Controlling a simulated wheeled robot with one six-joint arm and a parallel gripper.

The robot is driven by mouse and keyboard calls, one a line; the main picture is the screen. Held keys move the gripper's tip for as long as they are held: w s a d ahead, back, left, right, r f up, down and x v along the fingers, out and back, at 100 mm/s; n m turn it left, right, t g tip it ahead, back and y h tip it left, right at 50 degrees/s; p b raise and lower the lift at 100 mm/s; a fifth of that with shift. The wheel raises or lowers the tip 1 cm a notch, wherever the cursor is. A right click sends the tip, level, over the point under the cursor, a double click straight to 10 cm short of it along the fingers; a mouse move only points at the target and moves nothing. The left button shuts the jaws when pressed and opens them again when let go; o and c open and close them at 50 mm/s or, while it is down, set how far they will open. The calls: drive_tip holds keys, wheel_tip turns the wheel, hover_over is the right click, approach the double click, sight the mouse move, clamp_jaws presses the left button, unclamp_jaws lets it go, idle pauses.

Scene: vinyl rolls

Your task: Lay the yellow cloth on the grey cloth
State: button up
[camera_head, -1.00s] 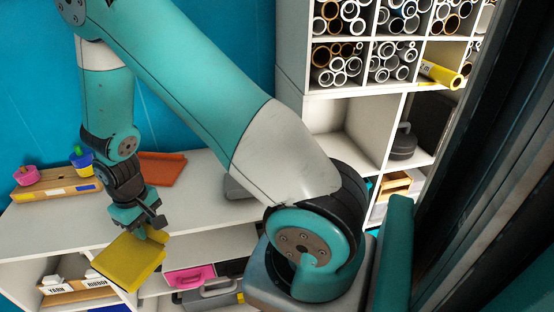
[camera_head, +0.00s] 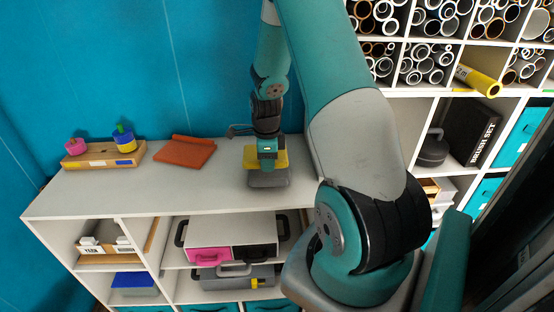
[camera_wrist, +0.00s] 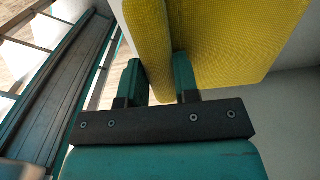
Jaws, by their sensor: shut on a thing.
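The yellow cloth (camera_head: 281,158) is a folded flat piece, and its edge is between the fingers of my gripper (camera_head: 267,163). In the wrist view the yellow cloth (camera_wrist: 225,40) spreads out beyond the fingers of my gripper (camera_wrist: 158,78), which are shut on it. The grey cloth (camera_head: 268,181) lies on the white shelf top, directly below and in front of the yellow cloth in the head view. My gripper and the yellow cloth hide its back part. I cannot tell whether the two cloths touch.
An orange folded cloth (camera_head: 186,151) lies to the left on the shelf top (camera_head: 130,190). A wooden stand (camera_head: 103,154) with pink, yellow and blue pieces is farther left. Pigeonholes with vinyl rolls (camera_head: 425,60) rise at the right.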

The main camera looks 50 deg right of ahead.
sight(271, 180)
drive_tip(key=shift+s+d, duration=0.3)
drive_tip(key=shift+d, duration=0.2)
drive_tip(key=shift+w+a+f+b, duration=0.1)
drive_tip(key=shift+f+b, duration=1.3)
drive_tip(key=shift+f, duration=0.6)
drive_tip(key=shift+f+b, duration=0.35)
drive_tip(key=shift+f, duration=0.15)
drive_tip(key=o, duration=1)
drive_tip(key=shift+r, duration=0.1)
